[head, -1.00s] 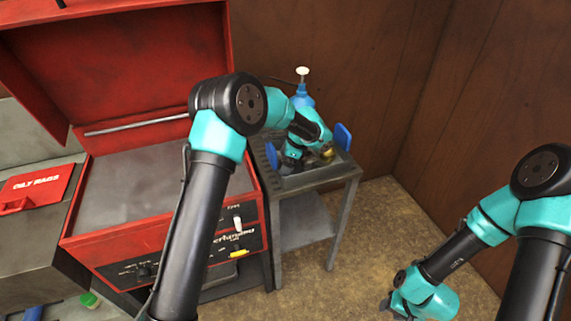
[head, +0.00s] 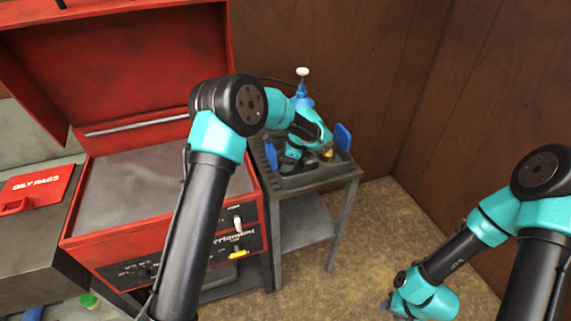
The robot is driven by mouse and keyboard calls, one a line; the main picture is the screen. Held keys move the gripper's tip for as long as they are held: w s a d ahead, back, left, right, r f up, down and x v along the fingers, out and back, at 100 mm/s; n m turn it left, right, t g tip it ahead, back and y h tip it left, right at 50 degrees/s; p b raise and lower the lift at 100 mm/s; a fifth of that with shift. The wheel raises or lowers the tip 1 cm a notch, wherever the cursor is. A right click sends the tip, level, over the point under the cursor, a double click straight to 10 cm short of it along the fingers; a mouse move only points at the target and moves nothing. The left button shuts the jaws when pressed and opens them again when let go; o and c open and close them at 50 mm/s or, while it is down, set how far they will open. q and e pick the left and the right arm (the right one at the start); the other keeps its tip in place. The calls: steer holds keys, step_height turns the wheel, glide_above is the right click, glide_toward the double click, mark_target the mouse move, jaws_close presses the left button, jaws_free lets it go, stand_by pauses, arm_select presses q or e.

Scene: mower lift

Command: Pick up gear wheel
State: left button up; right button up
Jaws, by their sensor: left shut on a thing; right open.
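My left gripper (head: 292,160) is down at the tray on the small grey side table, mostly hidden by its own wrist. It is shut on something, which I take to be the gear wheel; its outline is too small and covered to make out. A small brass-coloured piece (head: 327,154) shows beside the wrist, and I cannot tell whether it is part of the gear wheel. My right gripper (head: 388,303) is low over the floor at the lower right, far from the table, open and empty; its fingers are barely visible.
The grey side table (head: 320,182) has blue upright pieces (head: 343,137) at its tray and a blue bottle with a white top (head: 303,89) behind. An open red parts washer (head: 150,190) stands left. A red oily-rags lid (head: 38,188) is farther left. Floor at right is clear.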

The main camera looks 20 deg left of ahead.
arm_select(q)
steer(key=shift+r, duration=0.15)
step_height(320, 180, up, 18)
stand_by(0.5)
